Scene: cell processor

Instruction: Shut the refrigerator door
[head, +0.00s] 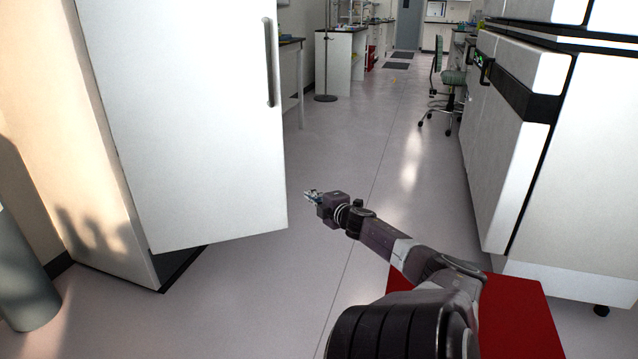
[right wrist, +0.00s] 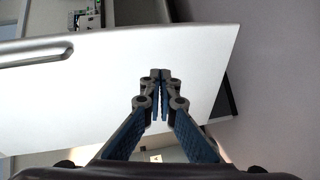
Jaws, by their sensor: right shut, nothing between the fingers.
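The refrigerator door (head: 200,130) is white and stands ajar at the left of the head view. Its long vertical handle (head: 270,62) is near its right edge. The white refrigerator body (head: 85,150) is behind it, with a dark gap at the bottom. My right gripper (head: 308,196) is shut and empty, just right of the door's lower right edge. In the right wrist view the shut fingertips (right wrist: 160,76) appear in front of the door panel (right wrist: 120,80), and the handle (right wrist: 35,55) is at the left. I cannot tell whether they touch. My left gripper is not in view.
A large white cabinet unit (head: 510,140) stands along the right. A red mat (head: 515,310) lies on the floor under my arm. A grey cylinder (head: 22,270) stands at the left. A green chair (head: 452,78) and benches are farther back. The middle floor is clear.

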